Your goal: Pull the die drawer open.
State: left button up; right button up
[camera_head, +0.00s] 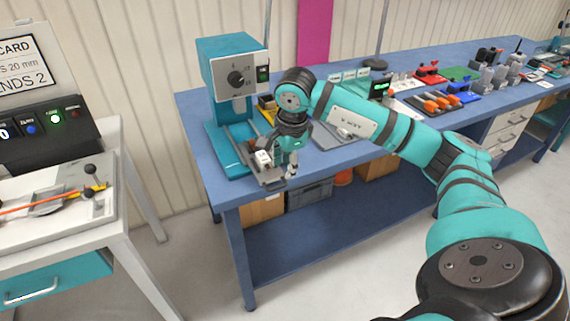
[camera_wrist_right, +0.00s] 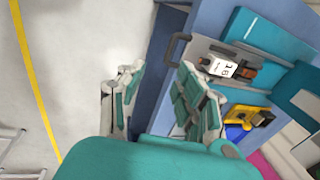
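The die drawer (camera_head: 272,183) is a grey sliding tray at the base of the teal press (camera_head: 233,62) on the blue workbench. In the right wrist view the die drawer (camera_wrist_right: 203,48) shows its dark bar handle (camera_wrist_right: 174,48) at the bench edge, and a white numbered block (camera_wrist_right: 220,67) lies on it. My right gripper (camera_head: 284,160) points down close to the drawer's front. In the wrist view its two fingers (camera_wrist_right: 157,80) are spread apart with nothing between them, and the handle lies just beyond the fingertips. Contact is not visible. My left gripper is not in view.
A yellow part (camera_wrist_right: 248,117) sits beside the drawer. A grey plate (camera_head: 337,133) lies right of my gripper. A grey crate (camera_head: 310,193) stands on the lower shelf. A white table (camera_head: 68,228) with a teal drawer (camera_head: 55,280) stands at left. Floor before the bench is clear.

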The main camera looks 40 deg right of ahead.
notch_tip(320, 180, up, 10)
jog(key=s+p, duration=0.2)
jog(key=p, duration=0.4)
jog(key=shift+a, duration=0.25)
dwell(0.4)
dwell(0.4)
notch_tip(320, 180, up, 12)
jog(key=s, duration=0.2)
jog(key=shift+a+f, duration=0.2)
jog(key=shift+a, duration=0.05)
jog(key=shift+s, duration=0.1)
